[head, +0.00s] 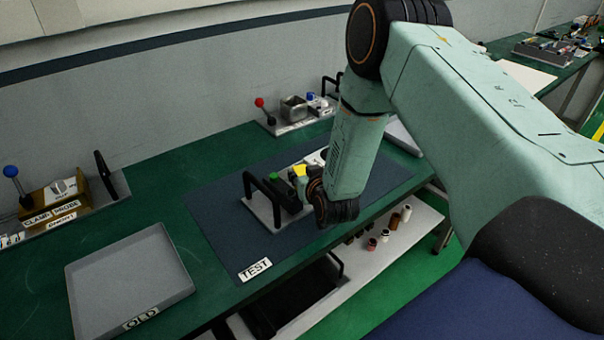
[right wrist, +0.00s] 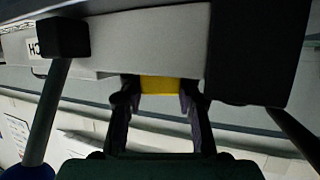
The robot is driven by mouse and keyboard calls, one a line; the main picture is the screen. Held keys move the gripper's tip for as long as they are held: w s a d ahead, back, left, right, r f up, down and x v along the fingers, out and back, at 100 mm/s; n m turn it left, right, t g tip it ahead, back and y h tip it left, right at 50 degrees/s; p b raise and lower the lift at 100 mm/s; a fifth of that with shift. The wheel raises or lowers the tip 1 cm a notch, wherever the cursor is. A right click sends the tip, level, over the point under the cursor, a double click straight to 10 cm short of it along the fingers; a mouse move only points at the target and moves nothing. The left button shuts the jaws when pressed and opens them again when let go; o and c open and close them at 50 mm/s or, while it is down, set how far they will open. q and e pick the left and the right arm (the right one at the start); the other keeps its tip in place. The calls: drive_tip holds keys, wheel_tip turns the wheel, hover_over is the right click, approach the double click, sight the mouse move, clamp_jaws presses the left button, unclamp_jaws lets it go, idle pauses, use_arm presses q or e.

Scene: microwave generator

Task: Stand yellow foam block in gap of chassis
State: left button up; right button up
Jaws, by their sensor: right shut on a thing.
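The chassis (head: 262,211) is a grey plate with black handles and several parts on it, lying on the dark blue mat. The yellow foam block (head: 299,170) shows as a small yellow patch at the right part of the chassis. In the right wrist view the yellow block (right wrist: 158,85) sits between the two dark fingers of my right gripper (right wrist: 158,98), which is shut on it. Grey and black chassis parts lie close around it there. In the head view my right wrist hides part of the chassis, and I cannot tell how deep the block sits. My left gripper is not in view.
A grey tray (head: 130,275) marked OLD stands at the left front. A clamp and probe fixture (head: 60,203) with a blue-knobbed lever is behind it. A red-knobbed fixture (head: 285,125) stands at the back. The mat (head: 225,235) is bare left of the chassis, by the TEST label.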

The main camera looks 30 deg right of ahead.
drive_tip(key=o, duration=0.6)
drive_tip(key=shift+d+f, duration=0.1)
drive_tip(key=shift+c, duration=0.2)
drive_tip(key=shift+o, duration=0.8)
drive_tip(key=shift+a, duration=0.2)
drive_tip(key=shift+d, duration=0.1)
drive_tip(key=shift+r+p, duration=0.3)
drive_tip(key=shift+r, duration=0.05)
drive_tip(key=v, duration=1.2)
drive_tip(key=shift+w+d, duration=0.1)
